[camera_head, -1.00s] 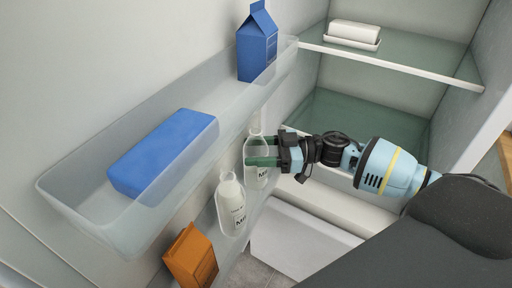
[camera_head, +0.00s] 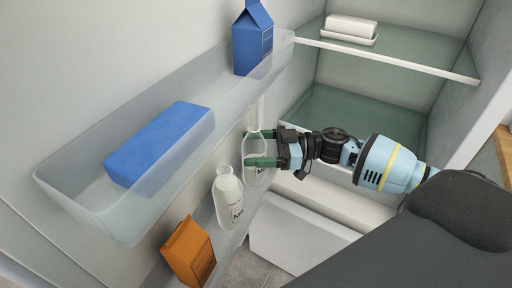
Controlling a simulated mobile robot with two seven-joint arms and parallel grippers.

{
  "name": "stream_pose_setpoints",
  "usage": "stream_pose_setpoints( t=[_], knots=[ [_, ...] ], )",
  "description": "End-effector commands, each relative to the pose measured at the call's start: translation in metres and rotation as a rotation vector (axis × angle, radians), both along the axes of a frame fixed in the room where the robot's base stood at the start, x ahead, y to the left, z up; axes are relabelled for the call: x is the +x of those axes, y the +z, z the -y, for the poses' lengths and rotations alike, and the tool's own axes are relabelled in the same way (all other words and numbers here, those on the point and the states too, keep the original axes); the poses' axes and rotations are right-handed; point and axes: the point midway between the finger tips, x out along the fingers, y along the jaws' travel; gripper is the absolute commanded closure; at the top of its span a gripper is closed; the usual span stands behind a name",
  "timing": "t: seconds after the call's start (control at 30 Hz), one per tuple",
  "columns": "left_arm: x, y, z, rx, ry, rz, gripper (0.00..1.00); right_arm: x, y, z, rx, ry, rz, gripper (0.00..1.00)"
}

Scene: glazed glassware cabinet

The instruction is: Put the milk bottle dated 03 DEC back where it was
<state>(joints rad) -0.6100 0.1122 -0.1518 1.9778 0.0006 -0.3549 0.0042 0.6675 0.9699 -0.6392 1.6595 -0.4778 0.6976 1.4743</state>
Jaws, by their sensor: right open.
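Two white milk bottles stand on the lower door shelf. The nearer milk bottle (camera_head: 227,201) is upright with its label partly readable. The farther milk bottle (camera_head: 254,148) is at my right gripper (camera_head: 258,148), whose green fingers are open, one on each side of it in the picture. I cannot tell whether the fingers touch it. The dates on both bottles are too small to read. My left gripper is out of view.
The upper door bin (camera_head: 95,215) holds a blue box (camera_head: 160,143) and a blue carton (camera_head: 253,40). An orange carton (camera_head: 189,253) stands beside the nearer bottle. A white butter dish (camera_head: 350,30) sits on a glass shelf (camera_head: 430,57). The glass shelf below it is bare.

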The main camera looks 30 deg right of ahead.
Motion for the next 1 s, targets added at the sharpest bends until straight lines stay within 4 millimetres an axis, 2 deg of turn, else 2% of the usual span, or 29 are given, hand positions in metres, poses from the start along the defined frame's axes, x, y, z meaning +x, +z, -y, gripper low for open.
stream_pose_setpoints(
  t=[0.17,0.4,0.6,0.8,1.0],
  knots=[
    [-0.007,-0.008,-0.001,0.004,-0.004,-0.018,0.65,-0.009,-0.003,0.020,-0.004,-0.003,-0.005,0.23],
    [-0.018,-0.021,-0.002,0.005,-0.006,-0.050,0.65,-0.031,-0.004,0.064,-0.005,-0.002,-0.008,0.23],
    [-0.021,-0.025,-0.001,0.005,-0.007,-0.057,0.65,-0.045,-0.001,0.093,-0.004,-0.001,-0.004,0.23],
    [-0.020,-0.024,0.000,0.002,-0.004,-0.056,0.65,-0.052,0.001,0.106,-0.001,0.000,0.000,0.23],
    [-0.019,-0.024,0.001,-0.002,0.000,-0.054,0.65,-0.052,0.002,0.108,0.000,0.000,0.003,0.23]
  ],
)
